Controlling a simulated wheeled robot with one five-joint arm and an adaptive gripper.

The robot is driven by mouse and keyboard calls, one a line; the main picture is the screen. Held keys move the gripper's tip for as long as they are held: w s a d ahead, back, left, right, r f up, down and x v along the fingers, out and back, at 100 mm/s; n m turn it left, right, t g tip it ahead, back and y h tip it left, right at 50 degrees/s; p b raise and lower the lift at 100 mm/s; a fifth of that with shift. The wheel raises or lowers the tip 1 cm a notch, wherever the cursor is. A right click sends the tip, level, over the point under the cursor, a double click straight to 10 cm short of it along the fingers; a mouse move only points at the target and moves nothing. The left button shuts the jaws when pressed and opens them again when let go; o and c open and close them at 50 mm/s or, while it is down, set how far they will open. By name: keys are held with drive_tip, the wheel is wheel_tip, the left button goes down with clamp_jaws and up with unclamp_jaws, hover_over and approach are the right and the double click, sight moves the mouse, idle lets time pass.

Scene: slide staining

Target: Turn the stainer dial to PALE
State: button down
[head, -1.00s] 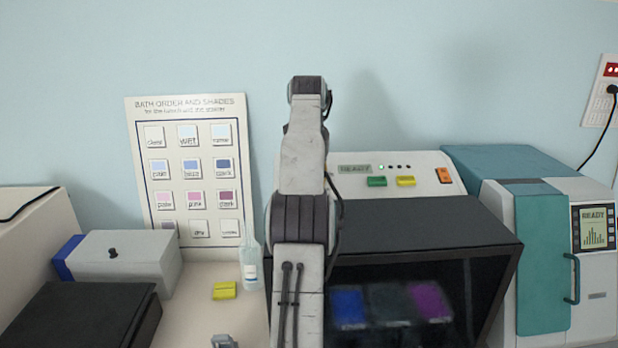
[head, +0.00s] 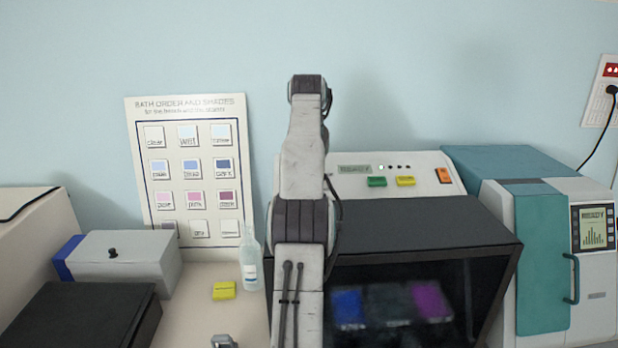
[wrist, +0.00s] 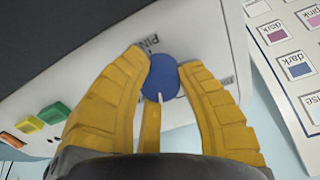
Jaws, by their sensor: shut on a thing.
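The stainer (head: 425,161) is the machine with a pale top panel and a dark hood, right of my arm in the head view. Its blue round dial (wrist: 172,77) shows in the wrist view, with a pale pointer mark toward the bottom of the picture. My gripper (wrist: 166,62) has its yellow fingers closed on both sides of the dial. A label beginning "PIN" is partly visible beside the left fingertip; another label near the right finger is mostly covered. I cannot read PALE on the panel. In the head view my arm hides the dial and gripper.
Green (head: 376,182) and yellow (head: 405,181) buttons and an orange switch (head: 444,175) sit on the stainer panel. A shade chart (head: 190,105) stands behind the bench. A clear bottle (head: 249,262) and yellow block (head: 224,290) stand left of my arm. A teal-and-white machine (head: 543,255) is at right.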

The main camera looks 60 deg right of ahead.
drive_tip(key=c, duration=0.9)
unclamp_jaws()
drive_tip(key=shift+d, duration=0.15)
drive_tip(key=shift+c, duration=0.2)
drive_tip(key=shift+o, duration=0.7)
